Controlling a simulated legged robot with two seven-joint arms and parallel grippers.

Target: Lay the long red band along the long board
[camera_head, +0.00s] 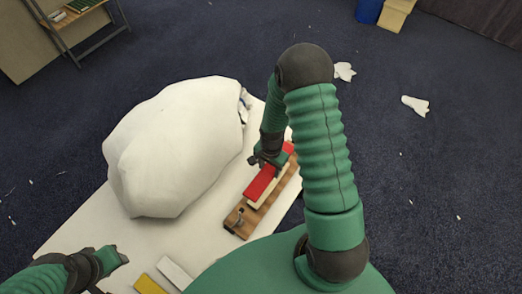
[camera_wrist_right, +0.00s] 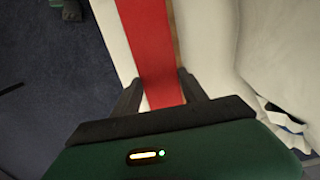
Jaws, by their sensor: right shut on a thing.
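The long red band (camera_head: 259,187) lies lengthwise over the long brown board (camera_head: 262,213), with a pale strip showing along its side. The board's near end is bare and carries a small dark fitting (camera_head: 236,220). My right gripper (camera_head: 270,160) is shut on the band toward its far part and hides a piece of it. In the right wrist view the band (camera_wrist_right: 149,45) runs between the two fingers (camera_wrist_right: 158,90). I cannot tell whether the band touches the board all along. My left gripper (camera_head: 116,257) is at the lower left, away from the band; its jaw opening is unclear.
A large white rounded bulk (camera_head: 170,150) fills the table left of the board. A yellow block (camera_head: 148,285) and a white block (camera_head: 174,273) lie at the near edge. The pale table (camera_head: 75,228) has bare room at its left. White scraps (camera_head: 415,105) lie on the floor.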

